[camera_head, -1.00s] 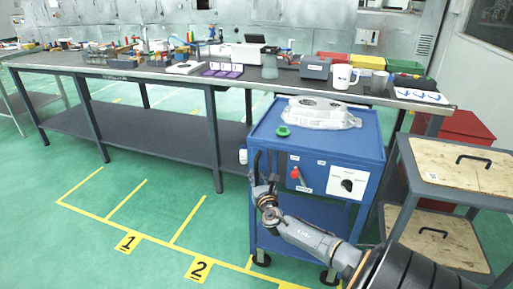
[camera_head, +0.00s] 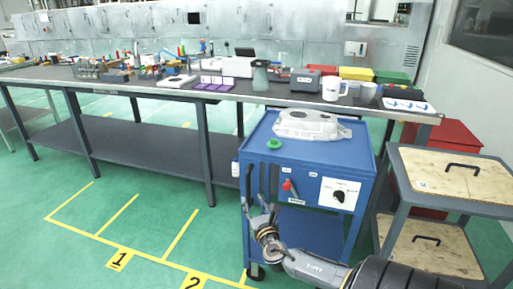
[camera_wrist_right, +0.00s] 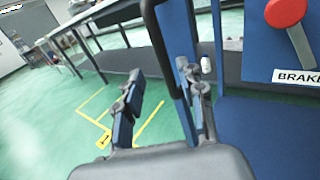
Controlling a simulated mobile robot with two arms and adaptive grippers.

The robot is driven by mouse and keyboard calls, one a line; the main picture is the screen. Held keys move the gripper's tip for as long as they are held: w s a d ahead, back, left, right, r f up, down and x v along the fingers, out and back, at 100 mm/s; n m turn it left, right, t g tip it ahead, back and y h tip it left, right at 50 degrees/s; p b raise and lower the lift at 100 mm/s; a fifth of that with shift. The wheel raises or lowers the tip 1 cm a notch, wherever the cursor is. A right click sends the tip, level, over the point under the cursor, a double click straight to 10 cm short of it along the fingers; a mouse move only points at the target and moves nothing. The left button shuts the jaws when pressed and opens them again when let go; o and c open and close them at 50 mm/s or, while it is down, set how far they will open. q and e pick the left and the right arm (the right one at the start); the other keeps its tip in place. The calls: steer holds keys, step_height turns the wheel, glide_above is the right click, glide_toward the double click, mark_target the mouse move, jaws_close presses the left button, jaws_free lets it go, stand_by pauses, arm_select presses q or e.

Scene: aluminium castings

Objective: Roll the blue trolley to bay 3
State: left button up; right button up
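The blue trolley (camera_head: 345,161) stands in front of the bench's right part. A pale metal casting (camera_head: 308,126) lies on its top. Its front has a black upright handle (camera_head: 249,182) at the left, and a red lever (camera_head: 288,186), labelled BRAKE in the wrist view. My right gripper (camera_head: 261,210) is at the handle's lower part. In the wrist view its fingers (camera_wrist_right: 160,105) are apart, with the black handle (camera_wrist_right: 164,45) between them, nearer the right finger; contact is unclear. Yellow floor bays marked 1 (camera_head: 119,260) and 2 (camera_head: 194,282) lie to the left. No 3 is visible. My left gripper is out of view.
A long grey bench (camera_head: 140,88) carrying a white mug (camera_head: 333,88) and many small items runs behind. A wood-topped cart (camera_head: 470,172) stands close on the trolley's right, with a red bin (camera_head: 450,137) behind it. The green floor left of the trolley is free.

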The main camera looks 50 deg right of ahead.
steer(key=shift+v, duration=2.3)
